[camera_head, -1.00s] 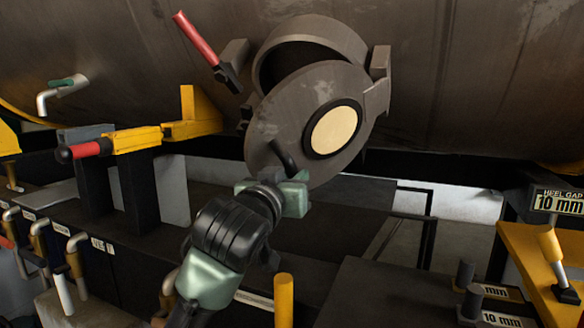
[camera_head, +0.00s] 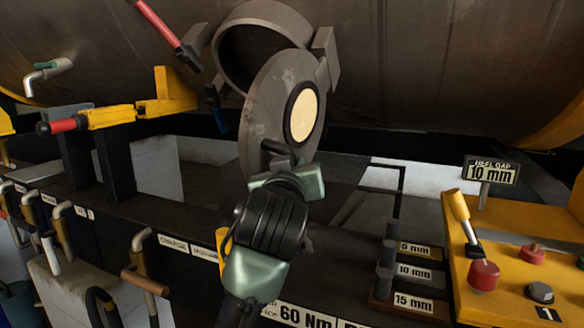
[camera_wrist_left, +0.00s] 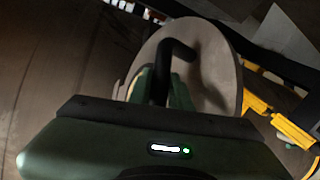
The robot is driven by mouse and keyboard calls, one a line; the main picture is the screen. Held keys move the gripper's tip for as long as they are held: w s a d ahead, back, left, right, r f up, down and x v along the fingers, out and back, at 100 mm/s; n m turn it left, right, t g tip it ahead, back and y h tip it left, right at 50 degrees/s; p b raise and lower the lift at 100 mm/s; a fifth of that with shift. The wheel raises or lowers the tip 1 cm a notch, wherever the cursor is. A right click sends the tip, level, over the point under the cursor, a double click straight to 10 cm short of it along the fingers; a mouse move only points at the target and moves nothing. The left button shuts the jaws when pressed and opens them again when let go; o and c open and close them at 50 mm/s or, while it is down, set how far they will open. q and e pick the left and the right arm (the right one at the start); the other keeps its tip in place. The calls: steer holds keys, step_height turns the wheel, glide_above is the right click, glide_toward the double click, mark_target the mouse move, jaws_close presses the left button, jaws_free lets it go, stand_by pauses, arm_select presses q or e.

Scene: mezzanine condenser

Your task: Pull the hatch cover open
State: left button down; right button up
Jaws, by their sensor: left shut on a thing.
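The hatch cover (camera_head: 262,117) is a round grey-brown disc with a cream round patch ringed in black. It stands swung partly open from the round hatch collar (camera_head: 222,55) on the big tank, joined to it at the right by the hinge (camera_head: 326,58). My left gripper (camera_head: 288,172) is shut on the dark handle at the cover's lower edge. In the left wrist view the cover (camera_wrist_left: 212,60) and the bent black handle (camera_wrist_left: 178,50) show, with the handle between the green fingers (camera_wrist_left: 160,88). My right gripper is not in view.
A red-handled lever (camera_head: 157,22) sticks out left of the collar. A yellow bracket with a red grip (camera_head: 62,126) stands at left. A yellow control panel (camera_head: 500,275) with knobs is at right, below the heel gap sign (camera_head: 490,172). Labelled pegs (camera_head: 385,268) stand near it.

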arm_select(q)
steer(key=shift+r, duration=0.45)
steer(key=c, duration=1.4)
jaws_free()
steer(key=shift+d, duration=0.1)
steer(key=shift+o, duration=0.5)
steer(key=shift+w+d+f, duration=0.1)
steer(key=shift+f, duration=0.05)
steer(key=shift+w+f, duration=0.1)
steer(key=shift+f, duration=0.05)
steer(key=shift+s, duration=0.35)
steer(key=s+b, duration=0.2)
steer(key=s, duration=0.5)
steer(key=shift+a, duration=0.3)
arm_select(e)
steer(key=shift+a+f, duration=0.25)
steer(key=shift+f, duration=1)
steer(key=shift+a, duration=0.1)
